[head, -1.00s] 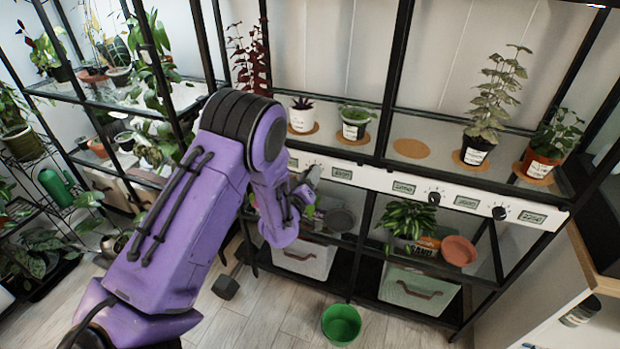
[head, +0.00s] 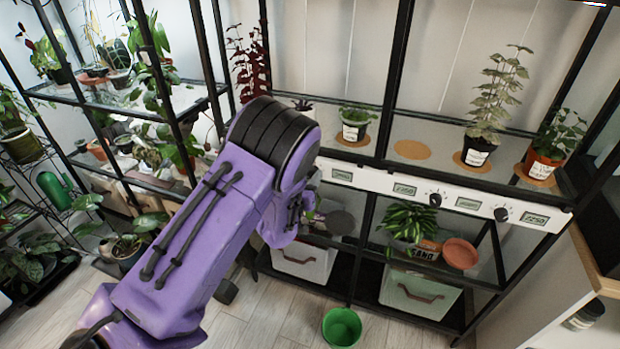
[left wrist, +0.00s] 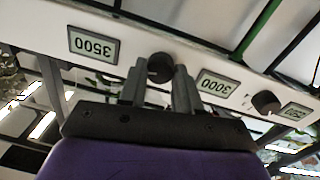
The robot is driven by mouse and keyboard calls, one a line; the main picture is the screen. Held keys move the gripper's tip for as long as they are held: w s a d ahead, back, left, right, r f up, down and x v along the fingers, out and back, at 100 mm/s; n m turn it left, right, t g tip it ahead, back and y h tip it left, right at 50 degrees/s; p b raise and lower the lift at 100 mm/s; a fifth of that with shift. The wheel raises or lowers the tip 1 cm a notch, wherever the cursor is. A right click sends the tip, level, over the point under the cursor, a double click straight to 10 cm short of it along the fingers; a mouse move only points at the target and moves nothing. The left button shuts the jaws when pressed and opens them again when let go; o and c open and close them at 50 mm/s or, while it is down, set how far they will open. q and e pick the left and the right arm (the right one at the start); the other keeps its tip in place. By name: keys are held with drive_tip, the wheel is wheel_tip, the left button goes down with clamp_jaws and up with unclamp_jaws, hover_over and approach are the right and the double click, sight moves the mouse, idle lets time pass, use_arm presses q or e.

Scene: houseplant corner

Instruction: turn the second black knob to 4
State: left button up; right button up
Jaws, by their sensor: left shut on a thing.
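A long white panel (head: 375,182) runs along the shelf front with small displays and black knobs. My left gripper (left wrist: 160,88) is shut on this knob, one grey finger on each side. In the head view my purple arm hides this knob and the fingertips. Two other black knobs (head: 434,199) (head: 501,214) show farther right. The held knob's pointer and scale marks are not readable. My right gripper is not in view.
Potted plants (head: 355,122) stand on the glass shelf above the panel, with a bare cork mat (head: 411,149) among them. Below are a leafy plant (head: 408,220), an orange bowl (head: 460,253) and bins (head: 420,292). A green bucket (head: 341,327) stands on the floor.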

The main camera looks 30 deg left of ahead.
use_arm(q)
drive_tip(key=shift+f, duration=0.15)
drive_tip(key=o, duration=1.1)
drive_tip(key=shift+c, duration=0.2)
drive_tip(key=s+d+b, duration=0.2)
drive_tip(key=s, duration=0.8)
drive_tip(key=shift+s, duration=0.25)
drive_tip(key=s+f+n+g, duration=0.1)
drive_tip(key=s+f+g, duration=0.3)
drive_tip(key=f, duration=0.4)
drive_tip(key=s+f+g, duration=0.3)
drive_tip(key=s+f, duration=0.2)
drive_tip(key=f, duration=0.2)
drive_tip(key=s+d+f+n+g, duration=0.1)
drive_tip(key=s+d+f+g, duration=0.1)
drive_tip(key=s+f, duration=0.4)
drive_tip(key=s+d+f+n+g, duration=0.1)
drive_tip(key=s+d+f+g, duration=0.2)
drive_tip(key=s, duration=1)
wheel_tip(320, 180, down, 4)
drive_tip(key=g, duration=0.2)
drive_tip(key=shift+s+g, duration=0.15)
drive_tip(key=shift+g, duration=0.15)
